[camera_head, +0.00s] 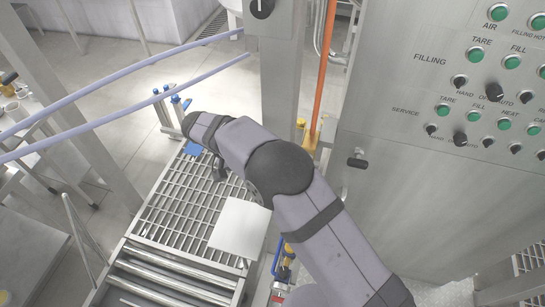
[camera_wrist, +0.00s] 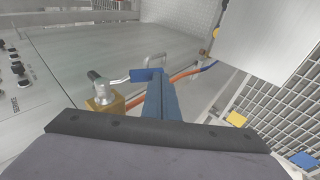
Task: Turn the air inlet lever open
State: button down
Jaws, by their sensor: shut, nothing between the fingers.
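In the wrist view, the air inlet lever (camera_wrist: 120,80) is a silver arm with a blue grip at its end. It reaches to the right from a silver valve body on a brass block (camera_wrist: 105,104). My gripper (camera_wrist: 158,80) shows as narrow blue fingers, shut and empty. Its fingertips overlap the blue grip in the picture; whether they touch it, I cannot tell. In the head view, my arm hides my gripper and I cannot make out this lever for certain.
A steel control cabinet (camera_head: 430,190) stands on the right in the head view. An orange pipe (camera_head: 323,75) rises beside it. A grated conveyor (camera_head: 165,205) and a white plate (camera_head: 240,229) lie on the left of my arm. Hoses (camera_wrist: 190,73) run behind my fingers.

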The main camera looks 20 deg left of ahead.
jog(key=d+f+b, duration=0.1)
jog(key=d+f+h+b, duration=0.1)
jog(key=f, duration=0.1)
jog(key=shift+d+b, duration=0.25)
jog(key=shift+b, duration=0.15)
jog(key=shift+d+f, duration=0.1)
jog(key=shift+d, duration=0.35)
jog(key=shift+b, duration=0.3)
jog(key=b+v, duration=0.2)
jog(key=v, duration=0.5)
jog(key=shift+a, duration=0.2)
jog(key=shift+s, duration=0.1)
